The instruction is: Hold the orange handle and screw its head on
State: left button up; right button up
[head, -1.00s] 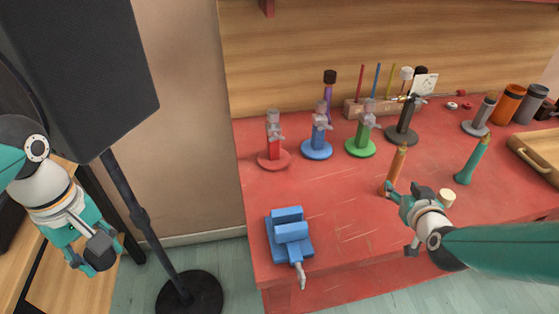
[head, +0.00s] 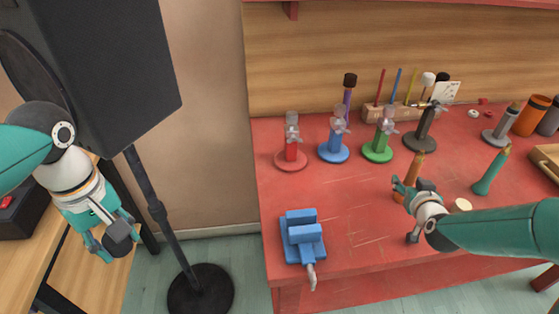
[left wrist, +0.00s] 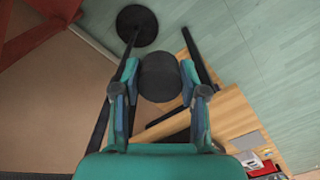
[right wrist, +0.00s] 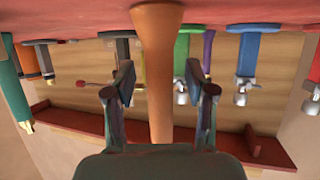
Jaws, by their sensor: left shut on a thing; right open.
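The orange handle (head: 418,164) stands upright on the red workbench; its lower part is partly hidden by my right gripper (head: 406,210) in the head view. In the right wrist view the handle (right wrist: 158,75) runs through the picture between the two spread fingers of the right gripper (right wrist: 161,90). I cannot tell how deep it sits between them. My left gripper (head: 108,243), far left of the bench, is shut on a dark round head (head: 119,236). This head (left wrist: 159,77) also shows between the fingers in the left wrist view.
A teal handle (head: 492,169) stands right of the orange one. A pale round piece (head: 462,205) lies by my right gripper. A blue vise (head: 302,240) sits at the bench's front left. Red (head: 291,155), blue (head: 335,148) and green (head: 379,148) stands are behind. A speaker (head: 100,70) stands by my left arm.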

jog(key=shift+w+f, duration=0.1)
jog(key=shift+w, duration=0.1)
jog(key=shift+c, duration=0.2)
grip_shut()
jog(key=shift+r, duration=0.2)
